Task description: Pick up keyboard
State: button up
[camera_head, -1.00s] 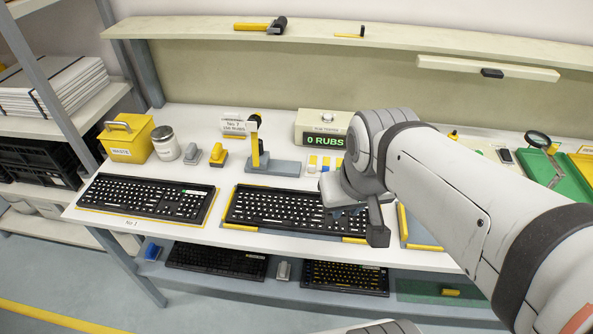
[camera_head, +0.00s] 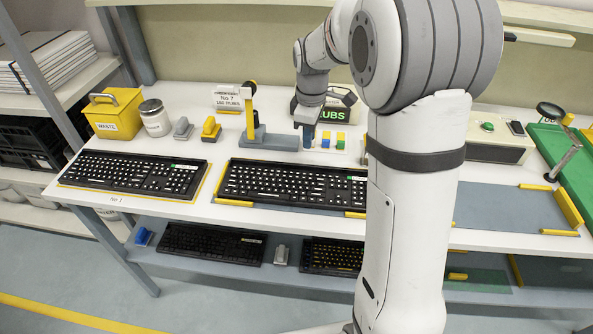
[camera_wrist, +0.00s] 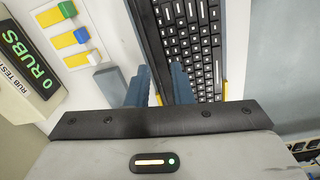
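A black keyboard with white keys (camera_head: 296,184) lies on the table in the middle, on a mat with yellow edge pieces. Another such keyboard (camera_head: 135,174) lies to its left. My gripper (camera_head: 307,136) is above the table behind the middle keyboard, near the small colored blocks. In the wrist view, its two blue fingers (camera_wrist: 160,85) stand apart with nothing between them. A keyboard (camera_wrist: 190,45) shows below and beyond the fingertips. My arm hides the middle keyboard's right end in the head view.
A stand with a yellow post (camera_head: 251,120) is left of my gripper. A display box (camera_head: 338,108) is behind it. A yellow waste box (camera_head: 115,112) and a jar (camera_head: 154,118) stand at left. Two more keyboards lie on the lower shelf (camera_head: 285,276). An empty grey mat (camera_head: 500,211) is at right.

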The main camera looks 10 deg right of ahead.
aim_at(302, 184)
jog(key=w+f, duration=0.1)
jog(key=w+f+n, duration=0.1)
jog(key=f, duration=0.1)
jog(key=w+f+n, duration=0.1)
jog(key=shift+w+f+b, duration=0.2)
jog(key=shift+f+b, duration=0.2)
notch_tip(302, 184, down, 8)
jog(key=shift+w+a+r+p, duration=0.1)
jog(key=shift+r+p, duration=0.1)
jog(key=shift+p, duration=0.15)
jog(key=shift+c, duration=0.2)
grip_shut()
